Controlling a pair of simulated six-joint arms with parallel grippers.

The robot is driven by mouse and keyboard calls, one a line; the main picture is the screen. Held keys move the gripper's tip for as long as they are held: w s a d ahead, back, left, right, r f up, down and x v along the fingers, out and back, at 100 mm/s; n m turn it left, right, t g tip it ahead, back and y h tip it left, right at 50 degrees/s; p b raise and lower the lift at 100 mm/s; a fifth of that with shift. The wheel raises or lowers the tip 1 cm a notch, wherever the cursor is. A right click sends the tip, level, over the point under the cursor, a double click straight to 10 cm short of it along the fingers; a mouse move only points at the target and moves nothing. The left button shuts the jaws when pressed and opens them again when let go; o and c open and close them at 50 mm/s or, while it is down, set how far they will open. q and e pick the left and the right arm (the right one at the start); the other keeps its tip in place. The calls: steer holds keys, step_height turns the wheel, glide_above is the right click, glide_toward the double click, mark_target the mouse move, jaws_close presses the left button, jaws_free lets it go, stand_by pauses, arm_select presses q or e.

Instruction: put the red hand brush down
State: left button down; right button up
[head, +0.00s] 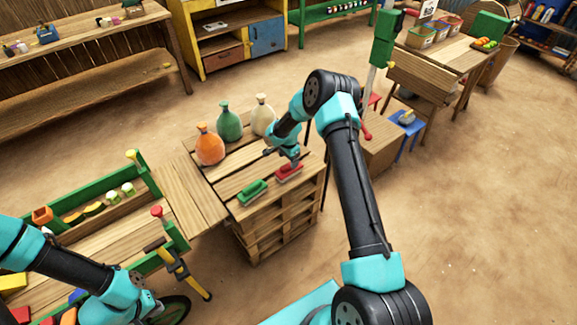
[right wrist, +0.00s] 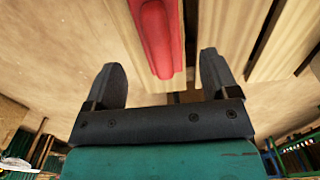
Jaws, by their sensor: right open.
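The red hand brush (head: 288,173) lies on the slatted pallet top (head: 232,183), beside a green hand brush (head: 252,192). My right gripper (head: 294,160) is just above and behind the red brush in the head view. In the right wrist view its two fingers (right wrist: 163,78) are spread apart with nothing between them. The red brush (right wrist: 160,38) shows beyond the fingertips, resting on the boards. My left gripper (head: 152,304) is low at the left of the head view, by the green-railed bench; its finger opening is unclear.
Orange (head: 210,147), green (head: 229,122) and cream (head: 263,116) bottle-shaped things stand at the pallet's back. The green-railed bench (head: 120,227) with small items is at the left. A box (head: 383,150) stands right of the pallet. Bare ground lies at the right.

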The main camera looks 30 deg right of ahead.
mark_target(288, 164)
steer(key=shift+r, duration=2.35)
steer(key=s+a+f+n+y, duration=0.2)
steer(key=s+a+f+n, duration=0.15)
steer(key=s+a, duration=0.35)
steer(key=s+a+f+n+y, duration=0.1)
steer(key=s+a+f+n, duration=0.1)
steer(key=s+a+n, duration=0.35)
steer(key=s+a+r+n, duration=0.1)
steer(key=s+a+n, duration=0.2)
steer(key=s, duration=0.7)
steer(key=s+a+r+n, duration=0.1)
steer(key=s+a+n, duration=0.1)
steer(key=s, duration=0.7)
steer(key=shift+s+a+r+n+t+y, duration=0.15)
steer(key=shift+s+a+n+t+y, duration=0.25)
steer(key=shift+a, duration=0.3)
steer(key=shift+d, duration=0.1)
